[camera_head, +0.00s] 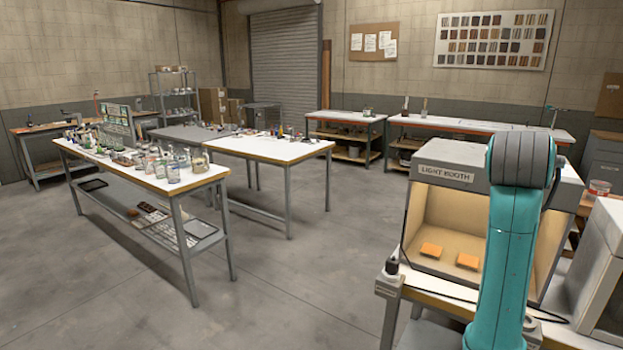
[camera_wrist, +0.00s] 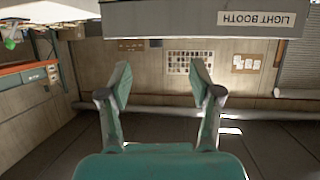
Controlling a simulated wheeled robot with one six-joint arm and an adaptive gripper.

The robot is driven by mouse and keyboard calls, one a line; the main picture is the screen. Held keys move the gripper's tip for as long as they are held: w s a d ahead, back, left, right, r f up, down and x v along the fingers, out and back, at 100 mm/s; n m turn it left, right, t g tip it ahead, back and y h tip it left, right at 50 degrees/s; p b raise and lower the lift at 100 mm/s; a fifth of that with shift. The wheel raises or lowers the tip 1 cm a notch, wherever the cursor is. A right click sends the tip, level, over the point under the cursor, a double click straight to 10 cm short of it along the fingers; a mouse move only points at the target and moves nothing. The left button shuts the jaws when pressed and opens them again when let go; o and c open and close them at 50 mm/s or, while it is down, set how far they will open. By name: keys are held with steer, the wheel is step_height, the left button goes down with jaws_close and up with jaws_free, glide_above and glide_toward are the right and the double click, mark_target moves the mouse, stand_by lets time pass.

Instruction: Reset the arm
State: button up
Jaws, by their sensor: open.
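My gripper (camera_wrist: 160,90) shows in the wrist view with its two fingers spread wide apart and nothing between them. The wrist picture is upside down, with the light booth (camera_wrist: 200,19) and its label along the top edge, close to the fingers. In the head view my teal arm stands upright in front of the right part of the light booth (camera_head: 455,177). My gripper is not visible in the head view. Two orange blocks (camera_head: 431,250) (camera_head: 467,261) lie on the booth floor, left of my arm.
A bench (camera_head: 160,187) with several jars and bottles stands at left, beside a white-topped table (camera_head: 265,150). A grey box (camera_head: 605,270) stands right of my arm. A dark cable runs along the booth bench. Open concrete floor (camera_head: 320,270) lies between the benches and the booth.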

steer(key=s+a+f+n+t+y, duration=0.1)
steer(key=a+f+n, duration=0.15)
steer(key=f, duration=0.95)
steer(key=a+f+n+t+y, duration=0.1)
steer(key=a+f, duration=0.2)
steer(key=f, duration=1)
steer(key=s+a+f+n+y, duration=0.1)
steer(key=s+a+f, duration=0.1)
steer(key=s+f, duration=0.3)
steer(key=s+a+f+n+t+y, duration=0.1)
steer(key=s+a+f, duration=0.2)
steer(key=f, duration=0.4)
steer(key=s+a+f+n+y, duration=0.1)
steer(key=s+a+f, duration=0.1)
steer(key=s+f, duration=0.25)
steer(key=s+a+f+n+t+y, duration=0.1)
steer(key=s+a+f, duration=0.3)
steer(key=s, duration=0.7)
steer(key=s+a+f+n+y, duration=0.1)
steer(key=s+a+f, duration=0.25)
steer(key=s, duration=0.65)
steer(key=s+a+r+y, duration=0.1)
steer(key=s+r, duration=0.2)
steer(key=s, duration=0.7)
steer(key=s+a+r+y, duration=0.1)
steer(key=s+r, duration=0.2)
steer(key=s, duration=0.7)
steer(key=shift+s+a+t, duration=0.15)
steer(key=shift+s+t, duration=0.1)
steer(key=shift+t, duration=0.05)
